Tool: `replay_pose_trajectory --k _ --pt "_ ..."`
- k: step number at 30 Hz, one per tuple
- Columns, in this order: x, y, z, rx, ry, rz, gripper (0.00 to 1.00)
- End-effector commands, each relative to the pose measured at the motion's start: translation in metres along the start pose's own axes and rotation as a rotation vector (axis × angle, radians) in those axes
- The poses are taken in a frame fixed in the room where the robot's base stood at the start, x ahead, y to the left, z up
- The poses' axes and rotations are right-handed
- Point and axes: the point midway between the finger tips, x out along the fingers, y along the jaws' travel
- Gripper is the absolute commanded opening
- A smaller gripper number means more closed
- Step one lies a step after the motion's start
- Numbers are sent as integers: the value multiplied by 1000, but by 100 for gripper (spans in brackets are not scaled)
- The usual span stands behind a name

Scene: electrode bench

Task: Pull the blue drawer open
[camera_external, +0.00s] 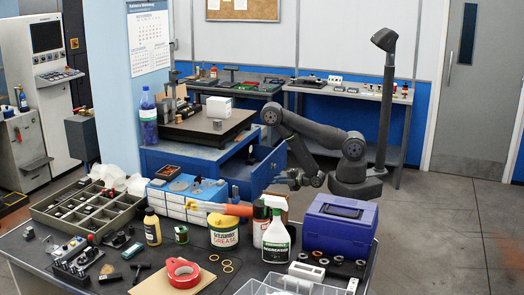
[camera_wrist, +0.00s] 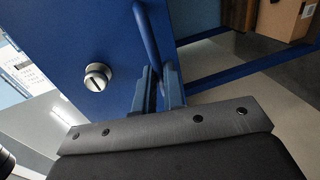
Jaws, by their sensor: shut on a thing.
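The blue drawer (camera_external: 270,166) stands out from the right side of the blue cabinet (camera_external: 205,160), and its open top shows in the external view. In the wrist view I see the drawer's blue front (camera_wrist: 75,35) with a round metal lock (camera_wrist: 97,77) and a blue bar handle (camera_wrist: 147,38). My gripper (camera_wrist: 160,88) is shut on the handle, with one finger on each side of it.
A cardboard box (camera_wrist: 285,18) shows at the top right of the wrist view. The near bench (camera_external: 120,270) carries a spray bottle (camera_external: 276,240), a blue toolbox (camera_external: 338,228) and a grease tub (camera_external: 223,235). Open floor (camera_external: 450,230) lies to the right.

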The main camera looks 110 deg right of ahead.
Motion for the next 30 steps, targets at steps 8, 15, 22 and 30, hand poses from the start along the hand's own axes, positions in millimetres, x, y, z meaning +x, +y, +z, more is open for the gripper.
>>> replay_pose_trajectory --k 8,15,22,30 --pt "0 0 0 0 0 1 18" --pt "0 0 0 0 0 1 32" --pt "6 2 0 0 -1 2 32" --pt "49 12 0 2 -2 8 32"
